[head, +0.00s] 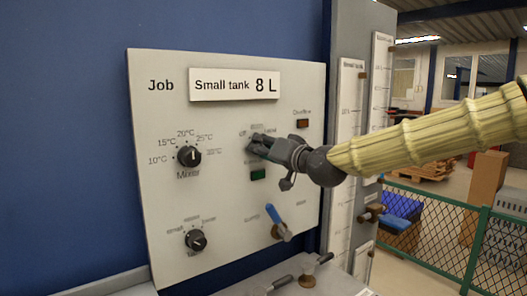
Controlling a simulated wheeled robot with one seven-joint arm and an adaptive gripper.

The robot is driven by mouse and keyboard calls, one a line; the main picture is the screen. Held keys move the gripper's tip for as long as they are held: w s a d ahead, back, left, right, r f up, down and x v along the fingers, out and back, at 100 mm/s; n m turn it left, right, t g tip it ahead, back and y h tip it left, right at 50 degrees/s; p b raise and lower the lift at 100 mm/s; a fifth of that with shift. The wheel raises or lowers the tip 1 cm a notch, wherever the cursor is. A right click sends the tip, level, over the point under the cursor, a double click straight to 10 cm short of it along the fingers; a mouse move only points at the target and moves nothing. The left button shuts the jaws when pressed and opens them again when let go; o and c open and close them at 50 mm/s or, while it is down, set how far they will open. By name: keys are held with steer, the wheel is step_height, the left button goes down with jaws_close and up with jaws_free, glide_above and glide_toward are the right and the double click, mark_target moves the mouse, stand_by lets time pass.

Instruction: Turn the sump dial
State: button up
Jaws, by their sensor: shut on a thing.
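My gripper (258,145) reaches in from the right in the head view, its fingers against the panel at the upper-middle dial position. It is shut on the dial there, which the fingers mostly hide. Blurred labels surround it, and I cannot read them surely. Two other black dials show on the panel: the Mixer dial (189,156) with temperature marks, its pointer near straight up, and a lower-left dial (196,240) with small blurred labels. I cannot tell from the lettering which one is named sump.
The pale panel (225,215) carries a sign (235,85) reading "Small tank 8 L". A green indicator (258,174) sits below my gripper, a dark red one (302,123) above right. A blue lever (278,222) projects below. Tall gauges (347,140) stand right, behind my arm.

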steer(key=shift+f, duration=0.1)
stand_by(0.3)
steer(key=o, duration=1)
steer(key=shift+o, duration=0.2)
steer(key=v, duration=1.2)
